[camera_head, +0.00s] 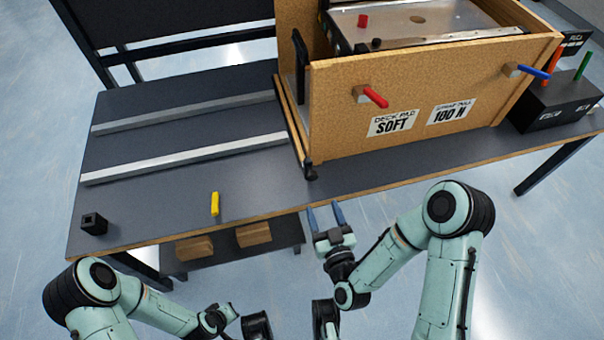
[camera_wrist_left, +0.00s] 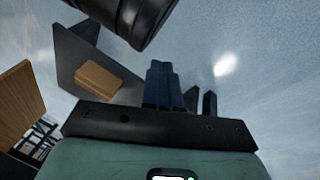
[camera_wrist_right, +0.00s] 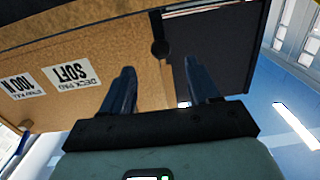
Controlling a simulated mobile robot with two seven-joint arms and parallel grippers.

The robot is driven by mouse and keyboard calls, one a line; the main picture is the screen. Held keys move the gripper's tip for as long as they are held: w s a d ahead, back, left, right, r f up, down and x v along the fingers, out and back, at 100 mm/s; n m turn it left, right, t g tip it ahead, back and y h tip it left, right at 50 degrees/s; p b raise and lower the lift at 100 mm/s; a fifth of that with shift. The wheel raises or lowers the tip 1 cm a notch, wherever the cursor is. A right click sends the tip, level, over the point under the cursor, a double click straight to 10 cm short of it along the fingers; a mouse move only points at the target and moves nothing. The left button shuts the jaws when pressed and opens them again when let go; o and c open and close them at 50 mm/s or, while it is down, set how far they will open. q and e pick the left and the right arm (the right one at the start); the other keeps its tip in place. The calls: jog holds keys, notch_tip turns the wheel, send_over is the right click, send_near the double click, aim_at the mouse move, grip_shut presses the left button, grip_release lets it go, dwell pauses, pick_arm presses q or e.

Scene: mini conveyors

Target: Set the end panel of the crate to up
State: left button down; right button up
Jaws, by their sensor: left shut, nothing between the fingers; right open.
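The wooden crate (camera_head: 340,120) stands on the dark table's right half. At its left end, a narrow wooden edge with a dark strip (camera_head: 290,125) runs down to a black knob (camera_head: 310,172); I cannot tell clearly how the end panel is set. A black upright piece (camera_head: 300,62) shows at that end. My right gripper (camera_head: 325,213) is open and empty, in front of the table edge below that corner, apart from the crate. The crate's labelled side (camera_wrist_right: 60,105) shows beyond its fingers (camera_wrist_right: 163,88). My left gripper (camera_wrist_left: 163,85) is shut and empty, low before the table.
Red (camera_head: 375,97) and blue (camera_head: 534,71) pegs stick out of the crate's front. Two metal rails (camera_head: 180,160) cross the table's left half. A yellow piece (camera_head: 215,204) and black block (camera_head: 94,223) lie near its front edge. Wooden blocks (camera_head: 194,248) sit on a low shelf.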

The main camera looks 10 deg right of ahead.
aim_at(310, 168)
jog(key=w+b, duration=0.1)
jog(key=w, duration=0.3)
jog(key=w+b, duration=0.1)
jog(key=w, duration=0.8)
jog(key=shift+w+a+r+b, duration=0.2)
jog(key=shift+w+r+b, duration=0.05)
jog(key=shift+r+b, duration=0.15)
pick_arm(q)
jog(key=s+a+f+g, duration=0.1)
jog(key=s+f+g, duration=0.1)
jog(key=s+f, duration=0.3)
jog(key=shift+s, duration=0.3)
pick_arm(e)
grip_shut()
